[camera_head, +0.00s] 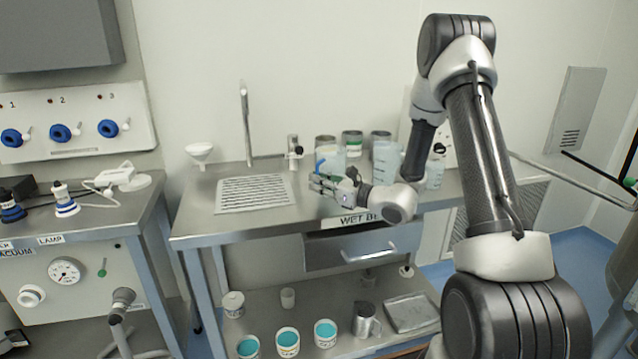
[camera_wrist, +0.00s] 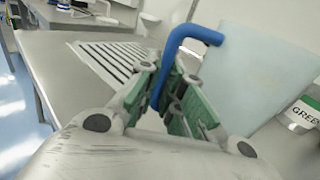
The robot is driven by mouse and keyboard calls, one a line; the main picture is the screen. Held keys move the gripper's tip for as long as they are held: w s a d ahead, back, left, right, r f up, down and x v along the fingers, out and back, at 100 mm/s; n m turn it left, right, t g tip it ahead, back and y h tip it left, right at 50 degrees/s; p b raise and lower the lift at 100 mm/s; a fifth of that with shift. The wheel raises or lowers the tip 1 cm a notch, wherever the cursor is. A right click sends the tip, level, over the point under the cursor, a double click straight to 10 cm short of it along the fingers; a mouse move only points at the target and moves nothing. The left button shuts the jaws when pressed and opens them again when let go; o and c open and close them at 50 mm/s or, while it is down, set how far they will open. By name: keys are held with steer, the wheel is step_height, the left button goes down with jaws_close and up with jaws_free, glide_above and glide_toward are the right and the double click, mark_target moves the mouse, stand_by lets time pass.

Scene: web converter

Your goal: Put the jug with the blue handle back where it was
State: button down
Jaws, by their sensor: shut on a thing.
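The jug (camera_head: 335,156), pale and translucent, is at the worktop's back, right of the grooved drainer. Its blue handle (camera_head: 320,166) faces left. In the wrist view the jug (camera_wrist: 262,70) fills the upper right, and its bent blue handle (camera_wrist: 190,34) runs down between the green finger pads. My gripper (camera_head: 322,184) is shut on the handle; the pads also show in the wrist view (camera_wrist: 174,100). The jug's base is hidden, so I cannot tell whether it touches the worktop.
Lidded tins (camera_head: 352,138) stand behind the jug. Other translucent jugs (camera_head: 386,160) stand to its right. The drainer (camera_head: 252,193), a tall tap (camera_head: 246,125) and a white funnel (camera_head: 199,152) are left. Teal-filled tubs (camera_head: 288,341) and a metal jug (camera_head: 364,320) stand on the lower shelf.

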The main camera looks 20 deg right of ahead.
steer(key=shift+f, duration=0.15)
steer(key=c, duration=1.6)
jaws_free()
steer(key=shift+o, duration=0.2)
